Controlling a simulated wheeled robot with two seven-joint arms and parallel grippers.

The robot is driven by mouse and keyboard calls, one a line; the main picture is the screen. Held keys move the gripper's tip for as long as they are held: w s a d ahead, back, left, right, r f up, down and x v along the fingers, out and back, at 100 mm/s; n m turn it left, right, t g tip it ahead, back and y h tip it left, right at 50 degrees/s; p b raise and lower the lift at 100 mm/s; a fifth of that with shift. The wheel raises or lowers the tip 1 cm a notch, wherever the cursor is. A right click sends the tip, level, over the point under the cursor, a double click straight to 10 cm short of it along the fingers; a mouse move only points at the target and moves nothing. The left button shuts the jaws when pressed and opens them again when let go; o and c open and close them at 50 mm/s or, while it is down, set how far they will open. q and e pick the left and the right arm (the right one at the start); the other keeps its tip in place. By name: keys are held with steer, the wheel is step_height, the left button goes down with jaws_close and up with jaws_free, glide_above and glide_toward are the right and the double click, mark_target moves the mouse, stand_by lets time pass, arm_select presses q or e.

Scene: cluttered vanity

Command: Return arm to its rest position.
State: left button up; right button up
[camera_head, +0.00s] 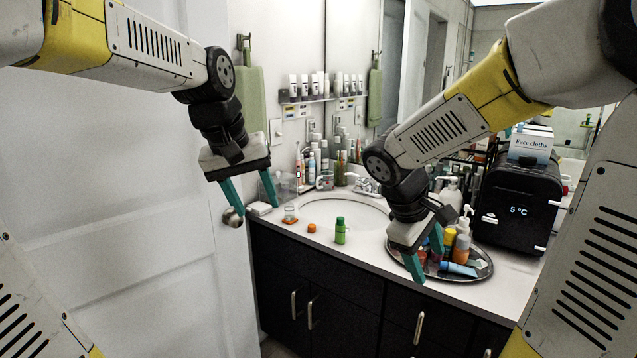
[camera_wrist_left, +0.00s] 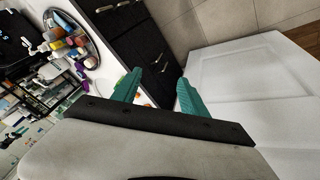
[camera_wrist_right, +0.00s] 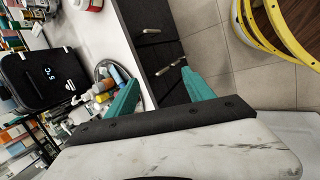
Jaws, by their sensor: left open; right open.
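My left gripper (camera_head: 232,197) is open and empty, in the air in front of the white door at the left end of the counter. Its two teal fingers stand apart in the left wrist view (camera_wrist_left: 155,84). My right gripper (camera_head: 426,262) is open and hangs above the counter's front edge, in front of the round tray (camera_head: 483,266). Its fingers show apart with nothing between them in the right wrist view (camera_wrist_right: 160,88). In the head view it hides the left part of the tray.
A green bottle (camera_head: 340,231) and an orange cap (camera_head: 311,228) stand near the counter's front edge by the sink (camera_head: 335,213). A black box (camera_head: 519,205) with a "5 °C" display stands at the right. The white door (camera_head: 120,200) fills the left side.

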arm_select(q)
steer(key=s+a+f+m+t, duration=0.1)
steer(key=s+f, duration=0.1)
steer(key=s, duration=0.4)
steer(key=s+a+f+m+t, duration=0.1)
steer(key=s+f, duration=0.1)
steer(key=s, duration=0.5)
steer(key=shift+f, duration=0.25)
arm_select(e)
steer(key=s+a+r+m+t+y, duration=0.4)
steer(key=s+a+r+m+y, duration=0.2)
steer(key=s, duration=0.3)
steer(key=shift+s+a+r+m+y, duration=0.35)
steer(key=shift+a+m+y, duration=0.15)
steer(key=shift+m, duration=0.4)
